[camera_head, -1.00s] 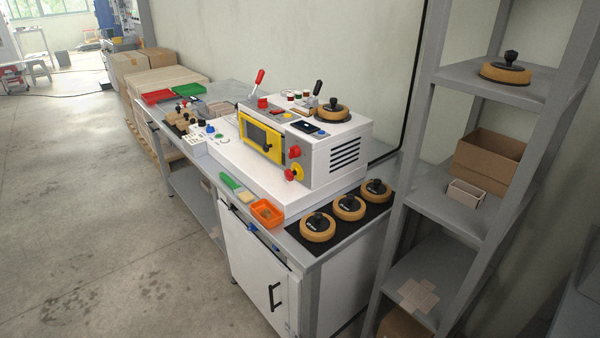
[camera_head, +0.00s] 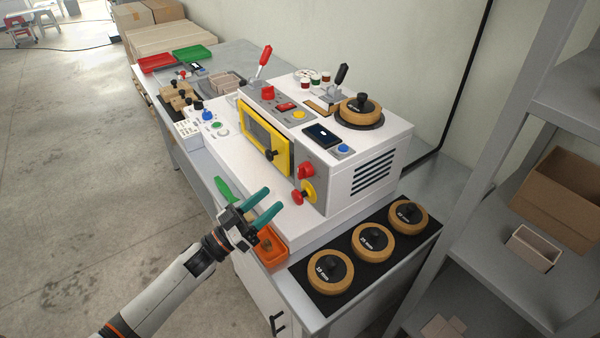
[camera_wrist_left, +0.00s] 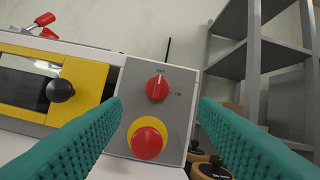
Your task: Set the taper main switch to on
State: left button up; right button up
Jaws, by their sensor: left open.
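The white taper machine (camera_head: 345,185) stands on the bench with a grey front panel beside its yellow-framed window. The main switch, a red rotary knob (camera_head: 305,171), sits high on that panel. In the left wrist view the knob (camera_wrist_left: 157,88) has a white mark pointing about upward, and an ON label lies to its right. A red mushroom button on yellow (camera_head: 303,193) is just below the knob. My left gripper (camera_head: 274,198), with teal fingers, is open and empty in front of the panel, apart from the knob. My right gripper is not in view.
An orange tray (camera_head: 270,250) lies below my left gripper. Several tape rolls sit on or near a black mat (camera_head: 297,272) at right. A black knob (camera_wrist_left: 60,90) projects from the yellow window frame. A grey shelf (camera_head: 500,255) stands at right.

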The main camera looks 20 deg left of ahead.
aim_at(298, 175)
pick_arm(q)
jog(key=x, duration=0.4)
jog(key=shift+w+a+r+p, duration=0.1)
jog(key=shift+a+p, duration=0.05)
jog(key=shift+p, duration=0.2)
jog(key=x, duration=0.4)
jog(key=shift+w+p, duration=0.15)
jog(key=shift+p, duration=0.15)
jog(key=shift+w+d, duration=0.2)
jog(key=shift+d, duration=0.05)
jog(key=shift+w+d, duration=0.1)
jog(key=shift+w, duration=0.1)
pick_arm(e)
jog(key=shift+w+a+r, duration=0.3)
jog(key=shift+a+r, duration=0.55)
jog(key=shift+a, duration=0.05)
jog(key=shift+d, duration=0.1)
pick_arm(q)
jog(key=shift+c, duration=0.6)
jog(key=c, duration=0.8)
jog(key=shift+c, duration=0.2)
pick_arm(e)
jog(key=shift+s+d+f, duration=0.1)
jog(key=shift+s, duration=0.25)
